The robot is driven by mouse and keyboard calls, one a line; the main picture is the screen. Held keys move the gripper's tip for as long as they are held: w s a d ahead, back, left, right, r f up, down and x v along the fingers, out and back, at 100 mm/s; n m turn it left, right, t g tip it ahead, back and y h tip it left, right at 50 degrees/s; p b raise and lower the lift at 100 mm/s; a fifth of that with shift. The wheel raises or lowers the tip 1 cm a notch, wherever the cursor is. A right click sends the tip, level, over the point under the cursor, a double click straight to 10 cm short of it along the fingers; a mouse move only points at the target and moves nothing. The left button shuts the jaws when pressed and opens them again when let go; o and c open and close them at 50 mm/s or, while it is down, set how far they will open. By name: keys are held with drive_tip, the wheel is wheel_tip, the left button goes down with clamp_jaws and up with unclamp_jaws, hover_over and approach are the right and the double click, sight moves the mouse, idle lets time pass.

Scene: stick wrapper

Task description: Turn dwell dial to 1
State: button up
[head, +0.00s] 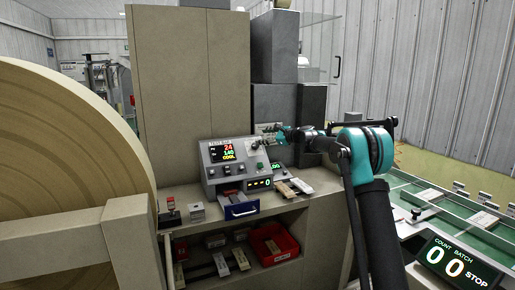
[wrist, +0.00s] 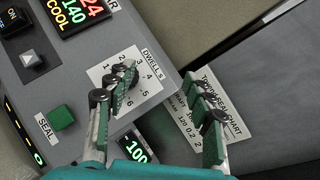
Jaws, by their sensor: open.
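The dwell dial's white number plate (wrist: 98,76), marked DWELL s, is on the sloped grey panel in the wrist view. My gripper (wrist: 161,78) is open, its two fingers well apart. The left finger overlaps the plate and hides most of the knob, so I cannot tell the knob's setting or whether I touch it. The right finger is over a seal chart card. In the head view the grey control box (head: 218,183) sits on a bench, with my gripper (head: 281,133) at its upper right.
A green SEAL button (wrist: 62,117) and a grey switch are close by on the panel. A lit display (head: 228,150) reads 24, 140, COOL. A big roll stands left.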

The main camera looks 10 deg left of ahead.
drive_tip(key=s+d+f+m+t+h, duration=0.1)
drive_tip(key=s+d+f+m+t, duration=0.1)
drive_tip(key=s+m+t, duration=0.4)
drive_tip(key=m+t+h, duration=0.1)
drive_tip(key=m+h, duration=0.2)
drive_tip(key=m, duration=0.4)
approach(256, 146)
drive_tip(key=x, duration=0.9)
drive_tip(key=shift+w+a, duration=0.15)
drive_tip(key=shift+w, duration=0.05)
